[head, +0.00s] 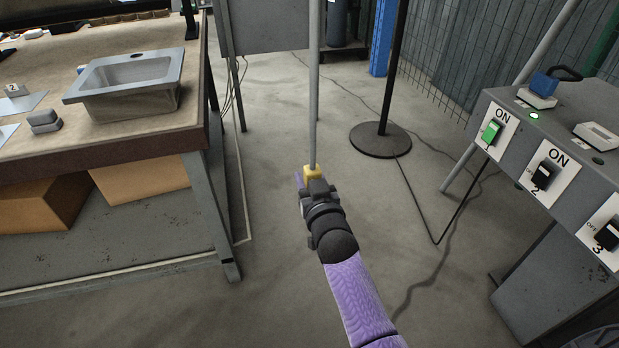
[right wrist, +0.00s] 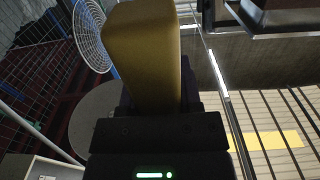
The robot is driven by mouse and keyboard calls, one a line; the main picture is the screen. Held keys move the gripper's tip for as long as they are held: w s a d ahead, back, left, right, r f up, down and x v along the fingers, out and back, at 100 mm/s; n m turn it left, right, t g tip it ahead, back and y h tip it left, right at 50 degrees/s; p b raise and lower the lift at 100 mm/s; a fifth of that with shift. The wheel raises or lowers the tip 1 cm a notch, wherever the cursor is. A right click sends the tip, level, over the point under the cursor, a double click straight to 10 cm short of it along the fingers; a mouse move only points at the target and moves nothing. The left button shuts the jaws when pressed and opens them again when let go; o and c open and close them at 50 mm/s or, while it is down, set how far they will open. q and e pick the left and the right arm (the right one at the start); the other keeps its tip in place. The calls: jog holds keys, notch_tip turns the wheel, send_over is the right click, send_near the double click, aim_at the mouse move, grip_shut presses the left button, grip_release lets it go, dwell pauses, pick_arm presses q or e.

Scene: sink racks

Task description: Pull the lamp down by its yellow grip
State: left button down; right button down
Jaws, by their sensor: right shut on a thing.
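The yellow grip (head: 312,172) is at the lower end of a thin grey vertical rod (head: 313,90) in the middle of the head view. My right gripper (head: 314,182) is shut on the yellow grip. In the right wrist view the yellow grip (right wrist: 145,50) stands large between the dark jaws. The lamp's head is not clearly visible in either view. My left gripper is not in view.
A workbench (head: 90,150) with a metal sink (head: 130,80) stands at left. A grey switch box (head: 545,150) with several switches stands at right. A black pole rises from a round base (head: 380,140) behind my gripper. The floor between is mostly clear, with cables.

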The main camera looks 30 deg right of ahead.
jog(key=shift+f, duration=0.3)
jog(key=c, duration=0.5)
grip_release()
jog(key=shift+c, duration=0.2)
jog(key=shift+o, duration=1.2)
jog(key=shift+s+a+r, duration=0.1)
jog(key=shift+s+r, duration=0.1)
jog(key=shift+s, duration=0.05)
pick_arm(q)
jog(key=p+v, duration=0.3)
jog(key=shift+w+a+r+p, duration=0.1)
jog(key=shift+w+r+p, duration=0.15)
jog(key=shift+p, duration=0.1)
pick_arm(e)
jog(key=v, duration=0.7)
jog(key=shift+f, duration=0.15)
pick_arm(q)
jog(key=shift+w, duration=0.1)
